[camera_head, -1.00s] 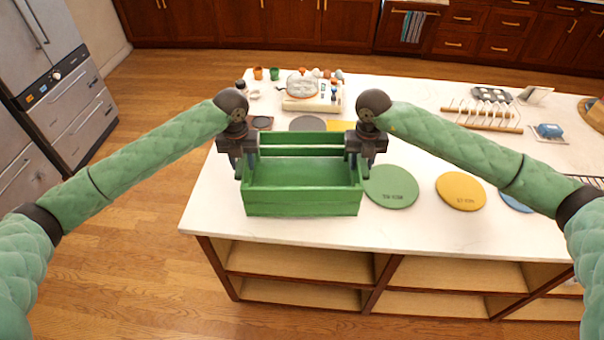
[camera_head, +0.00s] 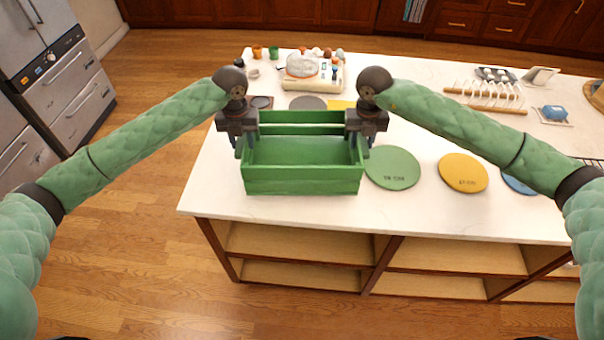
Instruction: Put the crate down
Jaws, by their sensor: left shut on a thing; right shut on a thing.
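The green slatted crate (camera_head: 303,181) is upright over the left part of the white island counter (camera_head: 222,190). It looks empty. My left gripper (camera_head: 247,143) is shut on the crate's left end, and my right gripper (camera_head: 358,143) is shut on its right end. The crate's underside is hidden, so I cannot tell whether it touches the counter. A round green mat (camera_head: 392,167) lies just right of the crate, close to its right side.
A yellow round mat (camera_head: 463,173) and a blue one (camera_head: 519,184) lie further right. Behind the crate are a grey disc (camera_head: 308,103) and a white tray with items (camera_head: 313,74). A wooden dish rack (camera_head: 486,98) stands at the back right. Bare counter shows left of the crate.

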